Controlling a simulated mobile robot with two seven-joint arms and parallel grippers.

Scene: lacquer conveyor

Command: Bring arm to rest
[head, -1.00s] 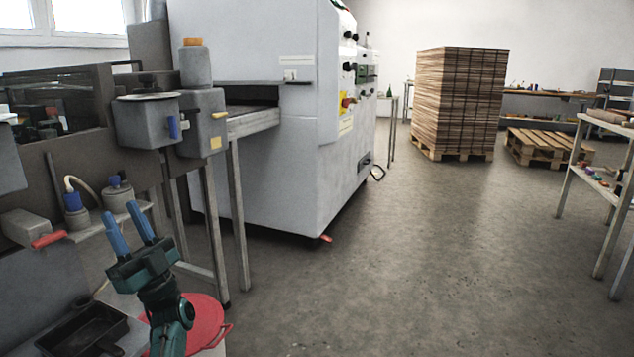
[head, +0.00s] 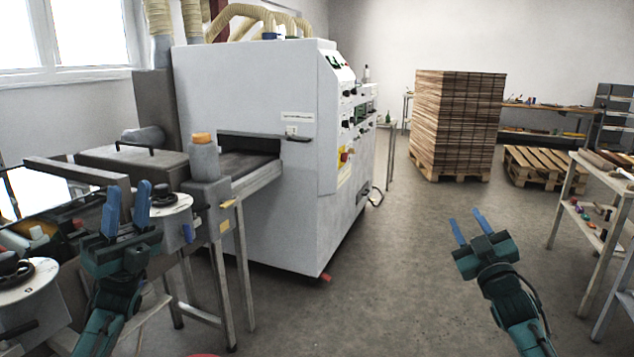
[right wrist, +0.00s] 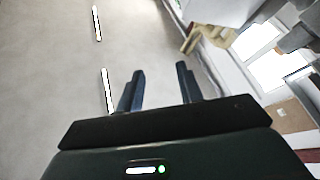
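My left gripper (head: 126,211) is raised at the left of the head view, in front of the grey conveyor machinery. Its two blue fingers point up and stand apart, with nothing between them. My right gripper (head: 468,226) is at the lower right of the head view, above bare floor. Its blue fingers also stand apart and empty. In the right wrist view, the right gripper's fingers (right wrist: 160,88) show a clear gap with only the room's ceiling and wall behind.
A large white machine (head: 262,200) stands left of centre, fed by a conveyor table (head: 256,178). A stack of boards (head: 458,125) and a pallet (head: 535,165) stand at the back. A shelf table (head: 562,208) is at the right. The middle floor is open.

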